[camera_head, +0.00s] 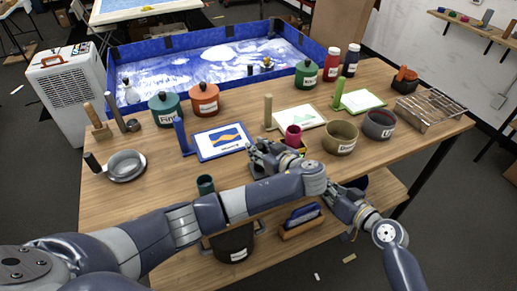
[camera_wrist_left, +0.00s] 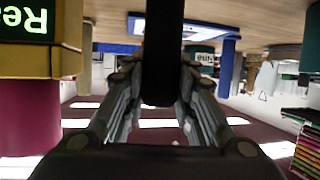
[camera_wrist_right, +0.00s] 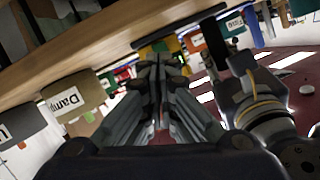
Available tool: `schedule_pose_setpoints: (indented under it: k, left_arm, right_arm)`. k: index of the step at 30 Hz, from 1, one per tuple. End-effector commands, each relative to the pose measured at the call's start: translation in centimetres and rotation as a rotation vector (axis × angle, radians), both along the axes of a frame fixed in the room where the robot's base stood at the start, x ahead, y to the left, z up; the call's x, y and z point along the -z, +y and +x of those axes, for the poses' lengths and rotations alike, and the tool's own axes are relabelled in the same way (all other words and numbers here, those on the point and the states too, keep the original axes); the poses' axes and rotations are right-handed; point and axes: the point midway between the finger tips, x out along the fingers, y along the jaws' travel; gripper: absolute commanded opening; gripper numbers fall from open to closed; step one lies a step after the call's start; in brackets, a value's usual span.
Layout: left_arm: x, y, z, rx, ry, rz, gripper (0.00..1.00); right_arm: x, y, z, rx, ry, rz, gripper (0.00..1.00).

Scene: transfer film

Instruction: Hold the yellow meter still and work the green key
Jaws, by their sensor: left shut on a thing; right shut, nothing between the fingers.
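The yellow meter (camera_head: 303,150) stands at the table's front edge, with a magenta round part (camera_head: 293,136) on top. In the left wrist view the meter (camera_wrist_left: 35,62) appears upside down, with a lit green display. My left gripper (camera_head: 262,153) is beside it, shut on a dark bar (camera_wrist_left: 164,45); I cannot tell whether the bar belongs to the meter. I cannot clearly make out the green key.
A tan pot (camera_head: 340,139) and a grey pot (camera_head: 380,125) stand to the right. A blue-framed board (camera_head: 221,142) lies behind. A lower shelf holds a dark pot (camera_head: 232,243).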

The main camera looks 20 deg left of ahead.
Motion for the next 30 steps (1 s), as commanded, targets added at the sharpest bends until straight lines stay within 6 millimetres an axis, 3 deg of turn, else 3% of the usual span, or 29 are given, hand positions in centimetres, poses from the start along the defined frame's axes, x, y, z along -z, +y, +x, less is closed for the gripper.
schedule_pose_setpoints:
  k: [17, 30]
  left_arm:
    - [0.0, 0.0, 0.0, 0.0, 0.001, -0.001, 0.0]
    - [0.0, 0.0, 0.0, 0.0, 0.0, 0.0, 0.0]
  right_arm:
    - [0.0, 0.2, -0.1, -0.003, 0.031, 0.011, 0.0]
    - [0.7, 2.0, -2.0, 0.03, 0.449, 0.098, 0.0]
